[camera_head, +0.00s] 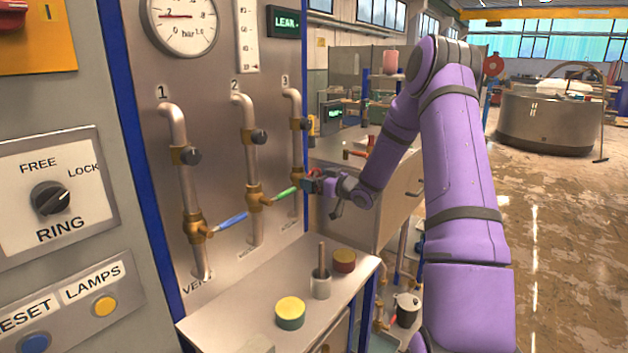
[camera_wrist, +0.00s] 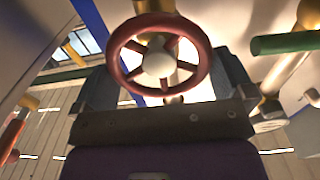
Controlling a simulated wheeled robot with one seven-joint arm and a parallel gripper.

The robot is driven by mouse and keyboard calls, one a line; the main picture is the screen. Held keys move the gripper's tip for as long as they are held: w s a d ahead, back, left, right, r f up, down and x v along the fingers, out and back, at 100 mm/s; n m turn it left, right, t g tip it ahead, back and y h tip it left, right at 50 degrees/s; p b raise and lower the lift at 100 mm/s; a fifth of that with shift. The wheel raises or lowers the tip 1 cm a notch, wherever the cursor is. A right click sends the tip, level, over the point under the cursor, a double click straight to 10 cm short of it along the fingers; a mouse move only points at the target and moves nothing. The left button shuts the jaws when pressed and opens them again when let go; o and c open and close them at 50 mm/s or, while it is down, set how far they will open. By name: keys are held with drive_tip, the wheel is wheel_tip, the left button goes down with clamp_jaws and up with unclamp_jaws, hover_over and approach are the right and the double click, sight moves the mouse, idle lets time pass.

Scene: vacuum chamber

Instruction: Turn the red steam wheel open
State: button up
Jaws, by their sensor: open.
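The red steam wheel (camera_wrist: 158,64) fills the upper middle of the wrist view, with a dark red rim, spokes and a pale hub. My gripper (camera_wrist: 165,82) is open, its dark jaws to the left and right of the wheel. The wheel appears in front of or between the jaws; I cannot tell whether they touch it. In the head view my gripper (camera_head: 314,184) is at the panel's right edge, beside the third pipe (camera_head: 294,110). There the wheel is mostly hidden by the gripper.
A green lever (camera_head: 284,194) and a blue lever (camera_head: 232,220) stick out from the pipes near my gripper. Below, a shelf (camera_head: 235,318) holds a green-and-yellow round block (camera_head: 290,313), a grey cup with a rod (camera_head: 320,284) and a red round block (camera_head: 344,261). Open floor lies right.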

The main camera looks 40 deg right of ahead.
drive_tip(key=shift+w+a, duration=0.2)
drive_tip(key=shift+w, duration=0.2)
drive_tip(key=c, duration=0.5)
